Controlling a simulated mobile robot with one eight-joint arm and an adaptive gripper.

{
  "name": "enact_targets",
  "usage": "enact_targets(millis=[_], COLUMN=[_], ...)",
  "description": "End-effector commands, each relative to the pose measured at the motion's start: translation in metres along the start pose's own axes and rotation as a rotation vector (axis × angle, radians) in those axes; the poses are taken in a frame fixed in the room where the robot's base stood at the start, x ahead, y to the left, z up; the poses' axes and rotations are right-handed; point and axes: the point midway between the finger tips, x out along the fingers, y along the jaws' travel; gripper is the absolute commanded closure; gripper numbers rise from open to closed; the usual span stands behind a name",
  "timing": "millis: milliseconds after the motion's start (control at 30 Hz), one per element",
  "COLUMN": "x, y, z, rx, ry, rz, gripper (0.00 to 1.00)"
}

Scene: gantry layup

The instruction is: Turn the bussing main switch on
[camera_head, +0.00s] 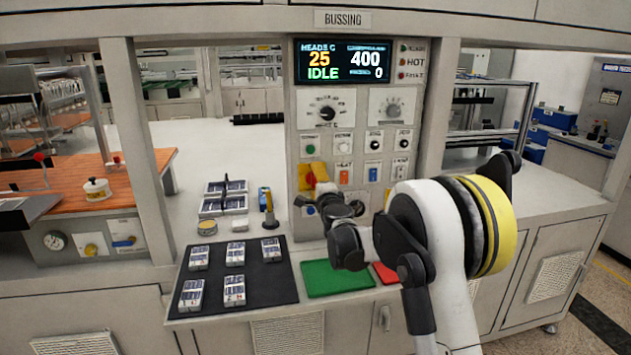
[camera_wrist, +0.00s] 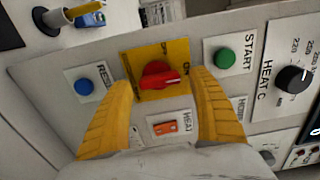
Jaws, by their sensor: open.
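The bussing main switch (camera_wrist: 158,76) is a red rotary knob on a yellow plate (camera_wrist: 178,51), seen in the wrist view. Its handle points toward the right of that picture; the small lettering is hard to read. My gripper (camera_wrist: 163,82) is open, with one yellow finger on each side of the knob and a gap to it. I cannot tell how far the fingertips are from the panel face. In the head view the red switch (camera_head: 311,179) shows low on the left of the panel, partly behind my dark wrist parts.
A green START button (camera_wrist: 224,57), a blue button (camera_wrist: 84,87) and an orange HEAT rocker (camera_wrist: 166,127) surround the switch. The display (camera_head: 343,62) reads IDLE. A black mat (camera_head: 262,285) with several cells, and a green tray (camera_head: 338,278), lie in front.

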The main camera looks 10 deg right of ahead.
Motion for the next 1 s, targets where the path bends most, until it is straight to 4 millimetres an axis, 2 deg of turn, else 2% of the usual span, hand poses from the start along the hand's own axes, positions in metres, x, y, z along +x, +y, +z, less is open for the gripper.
enact_targets(millis=[400,500,700,1000], x=[-0.085,-0.101,-0.114,-0.115], y=[0.000,0.000,0.000,-0.001], z=[0.000,0.000,0.000,0.001], rx=[0.000,0.000,0.000,-0.003], ry=[0.000,0.000,0.000,-0.003], rz=[0.000,0.000,0.000,0.000], gripper=[0.30,0.30,0.30,0.30])
